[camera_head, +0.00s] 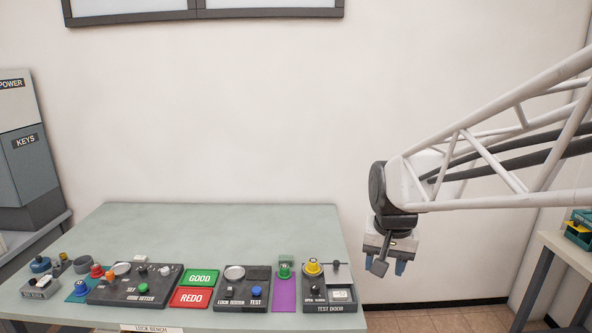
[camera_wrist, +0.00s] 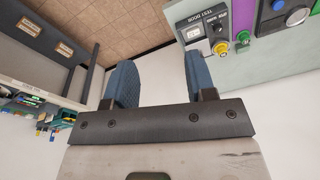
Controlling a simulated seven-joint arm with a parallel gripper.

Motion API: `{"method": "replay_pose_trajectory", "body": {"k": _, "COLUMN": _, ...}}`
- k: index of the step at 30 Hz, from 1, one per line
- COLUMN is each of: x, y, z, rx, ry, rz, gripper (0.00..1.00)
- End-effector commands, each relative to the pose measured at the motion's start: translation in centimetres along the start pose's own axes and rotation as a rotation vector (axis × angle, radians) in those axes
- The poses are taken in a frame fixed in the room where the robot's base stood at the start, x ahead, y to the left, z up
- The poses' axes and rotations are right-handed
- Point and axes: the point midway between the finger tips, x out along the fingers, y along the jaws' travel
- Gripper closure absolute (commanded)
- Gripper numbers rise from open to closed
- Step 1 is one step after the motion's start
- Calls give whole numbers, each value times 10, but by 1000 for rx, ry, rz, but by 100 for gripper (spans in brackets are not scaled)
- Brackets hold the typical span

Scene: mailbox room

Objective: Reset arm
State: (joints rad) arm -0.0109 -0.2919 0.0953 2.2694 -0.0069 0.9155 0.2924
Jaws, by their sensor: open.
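My gripper (camera_head: 391,266) hangs at the end of my white lattice arm, in the air just right of the lock bench (camera_head: 215,225). In the wrist view its two blue fingers (camera_wrist: 161,80) are wide apart with nothing between them. Below the gap show the bare white wall and, farther off, the tiled floor. The gripper touches nothing that I can see.
The bench's front edge carries a code setter panel (camera_head: 135,285), green GOOD (camera_head: 200,278) and red REDO (camera_head: 191,297) plates, a lock tester panel (camera_head: 242,289) and a test door panel (camera_head: 328,291). A grey cabinet (camera_head: 22,150) stands left; another table (camera_head: 560,245) stands right. The bench's back half is clear.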

Motion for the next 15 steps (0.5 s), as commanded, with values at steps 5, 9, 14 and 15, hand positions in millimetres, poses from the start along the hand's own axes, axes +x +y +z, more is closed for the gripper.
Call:
{"method": "replay_pose_trajectory", "body": {"k": 5, "x": -10, "y": 14, "z": 38, "rx": -52, "ry": 18, "rz": -3, "gripper": 49}}
{"method": "replay_pose_trajectory", "body": {"k": 9, "x": -14, "y": 23, "z": 67, "rx": -92, "ry": 31, "rz": -5, "gripper": 49}}
{"method": "replay_pose_trajectory", "body": {"k": 14, "x": -17, "y": 34, "z": 100, "rx": -140, "ry": 45, "rz": -6, "gripper": 49}}
{"method": "replay_pose_trajectory", "body": {"k": 15, "x": -18, "y": 37, "z": 108, "rx": -152, "ry": 50, "rz": -7, "gripper": 49}}
